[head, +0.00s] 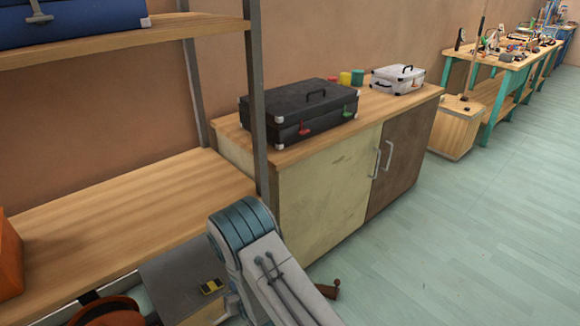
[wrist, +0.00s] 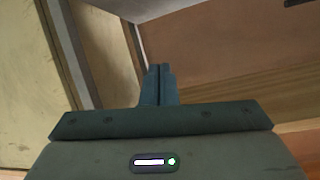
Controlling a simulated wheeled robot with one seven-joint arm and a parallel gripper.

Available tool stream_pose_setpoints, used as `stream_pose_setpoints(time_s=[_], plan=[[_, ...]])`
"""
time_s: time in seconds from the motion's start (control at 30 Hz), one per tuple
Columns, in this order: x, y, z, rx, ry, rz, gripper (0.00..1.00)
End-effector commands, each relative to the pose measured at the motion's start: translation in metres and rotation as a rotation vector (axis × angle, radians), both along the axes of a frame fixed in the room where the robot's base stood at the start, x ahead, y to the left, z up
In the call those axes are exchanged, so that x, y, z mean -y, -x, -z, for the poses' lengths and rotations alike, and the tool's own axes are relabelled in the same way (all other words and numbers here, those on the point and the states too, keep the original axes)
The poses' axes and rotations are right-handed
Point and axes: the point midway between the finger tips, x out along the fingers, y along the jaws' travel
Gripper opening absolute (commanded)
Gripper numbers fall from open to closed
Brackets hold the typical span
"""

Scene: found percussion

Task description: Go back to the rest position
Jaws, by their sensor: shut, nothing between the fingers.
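My gripper (wrist: 158,70) shows in the wrist view with its two fingers pressed together and nothing between them. It points toward a brown surface and a pale panel, and touches no object that I can make out. In the head view my arm rises at the bottom centre, in front of the cabinet and beside the shelf. The gripper itself cannot be seen in the head view.
A wooden shelf unit (head: 120,215) with a grey post stands at the left. A cabinet (head: 325,195) carries a black case (head: 298,112), a white case (head: 398,79) and small coloured cans. Workbenches (head: 500,62) stand farther back. The floor (head: 500,230) at right is clear.

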Motion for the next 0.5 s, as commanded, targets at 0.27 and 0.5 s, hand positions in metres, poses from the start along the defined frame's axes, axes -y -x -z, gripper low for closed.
stream_pose_setpoints(time_s=[0.27, 0.5], plan=[[0.051, -0.038, -0.133, -0.126, 0.089, 0.119, 0.00], [0.108, -0.039, -0.235, -0.248, 0.161, 0.199, 0.00]])
